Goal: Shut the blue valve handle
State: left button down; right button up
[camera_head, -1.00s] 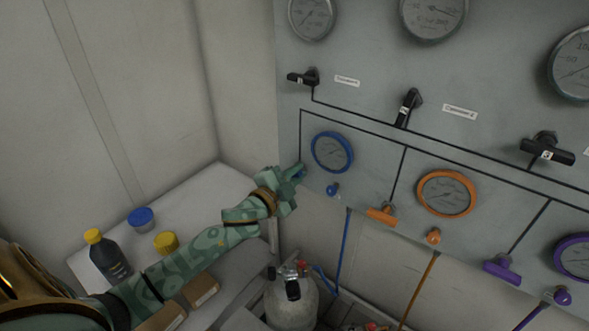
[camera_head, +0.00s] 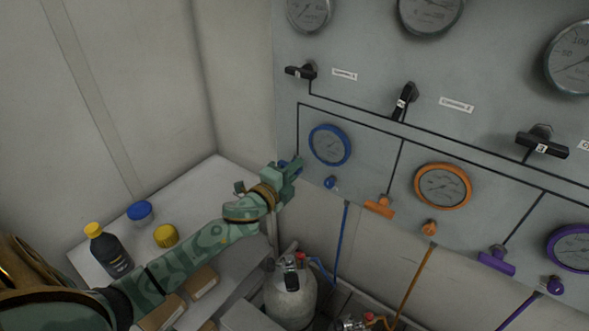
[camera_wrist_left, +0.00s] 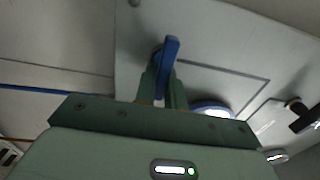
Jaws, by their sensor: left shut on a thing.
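The blue valve handle (camera_head: 283,163) sits on the grey panel, left of and below the blue-rimmed gauge (camera_head: 329,145); my fingers hide most of it in the head view. My green left gripper (camera_head: 293,168) is at the handle and shut on it. In the left wrist view the blue handle (camera_wrist_left: 170,52) stands up between the two fingers (camera_wrist_left: 164,90), its end showing beyond their tips. A small round blue knob (camera_head: 331,182) is separate, below the gauge. My right gripper is not in view.
Orange (camera_head: 379,206) and purple (camera_head: 497,260) handles and black handles (camera_head: 403,102) are on the panel to the right. A white counter (camera_head: 190,205) at left holds a dark bottle (camera_head: 110,251) and jars. A gas cylinder (camera_head: 290,295) stands below the panel.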

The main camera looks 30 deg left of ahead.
pick_arm(q)
jog(key=shift+f, duration=0.15)
jog(key=c, duration=1.5)
grip_release()
jog(key=s, duration=1.1)
jog(key=s+a, duration=0.1)
jog(key=s, duration=0.4)
jog(key=shift+s+a+b, duration=0.1)
jog(key=shift+s+b, duration=0.1)
jog(key=shift+b, duration=0.2)
